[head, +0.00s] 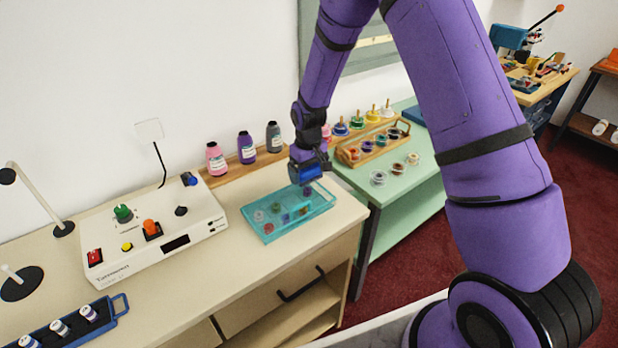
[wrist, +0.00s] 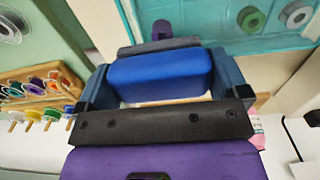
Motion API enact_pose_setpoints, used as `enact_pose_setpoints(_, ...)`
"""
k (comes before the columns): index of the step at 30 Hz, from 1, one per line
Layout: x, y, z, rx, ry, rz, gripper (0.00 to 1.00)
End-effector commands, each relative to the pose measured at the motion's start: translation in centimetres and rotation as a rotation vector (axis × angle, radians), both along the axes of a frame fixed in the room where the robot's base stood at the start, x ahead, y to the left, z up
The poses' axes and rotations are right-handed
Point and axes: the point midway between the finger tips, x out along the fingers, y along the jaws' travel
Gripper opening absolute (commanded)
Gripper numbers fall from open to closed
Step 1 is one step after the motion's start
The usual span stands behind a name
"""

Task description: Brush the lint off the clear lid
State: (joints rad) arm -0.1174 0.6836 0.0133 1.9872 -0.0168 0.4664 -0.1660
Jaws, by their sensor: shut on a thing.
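My gripper (head: 309,168) is over the right back part of a clear teal box (head: 262,228) on the cream counter. It is shut on a blue block-like thing, which looks like the brush (wrist: 160,75), held between the two fingers in the wrist view. The underside of the brush is hidden, so I cannot tell whether it touches the box. Several small round spools show through the box's clear top, which I take as the lid (wrist: 190,25). I cannot make out lint on it.
A white control box (head: 150,240) with knobs stands left of the teal box. Several bottles (head: 246,147) stand on a wooden strip behind. Bare counter (head: 230,285) lies in front.

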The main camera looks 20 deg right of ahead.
Motion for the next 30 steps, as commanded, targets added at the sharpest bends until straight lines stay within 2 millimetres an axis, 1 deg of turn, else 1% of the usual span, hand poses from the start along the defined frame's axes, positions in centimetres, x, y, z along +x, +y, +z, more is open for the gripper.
enact_pose_setpoints(15, 0.2, 0.0, 4.6, -0.001, 0.002, -0.003, 0.67)
enact_pose_setpoints(18, 0.2, 0.1, 5.2, -0.001, 0.004, -0.003, 0.67)
enact_pose_setpoints(22, 0.2, 0.1, 5.6, -0.002, 0.005, -0.003, 0.67)
enact_pose_setpoints(30, 0.2, 0.1, 5.6, -0.002, 0.005, -0.003, 0.67)
